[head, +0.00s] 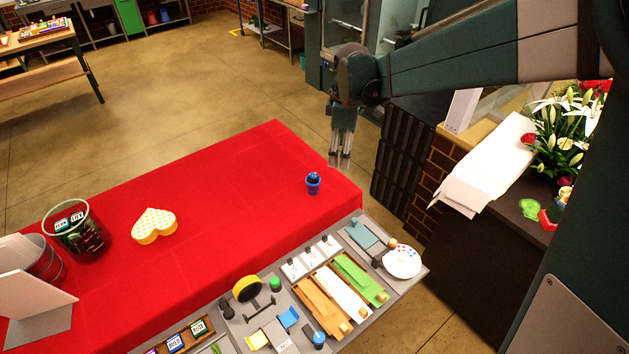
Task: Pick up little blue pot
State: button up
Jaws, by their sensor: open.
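The little blue pot (313,188) stands upright on the red cloth, near the right end of the table. Something dark shows in its top. My gripper (340,160) points down, above and a little to the right of the pot in the head view. Its two fingers show a small gap between them, with nothing held. It looks apart from the pot, but the exact distance cannot be told from this one view.
The red-covered table (230,200) has a yellow heart-shaped box (154,225) and a glass container (80,229) at the left. A grey tool board (237,329) holds ribbons and tools in front. A flower bouquet (566,135) stands on the right counter. Cloth around the pot is clear.

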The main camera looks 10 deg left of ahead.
aim_at(313, 174)
jog(key=w+a+f+n, duration=0.1)
jog(key=a+f, duration=0.2)
jog(key=w+a+f+n+g, duration=0.1)
jog(key=w+a+f+n, duration=0.1)
jog(key=a+f, duration=0.1)
jog(key=w+a+f+n, duration=0.1)
jog(key=w+a+f, duration=0.1)
jog(key=a+f, duration=0.1)
jog(key=shift+f, duration=0.35)
jog(key=shift+f, duration=1.3)
jog(key=shift+f, duration=0.15)
jog(key=shift+a+f+p, duration=0.15)
jog(key=shift+f+p, duration=0.2)
jog(key=shift+f, duration=2.1)
jog(key=shift+c, duration=0.2)
jog(key=c, duration=1.1)
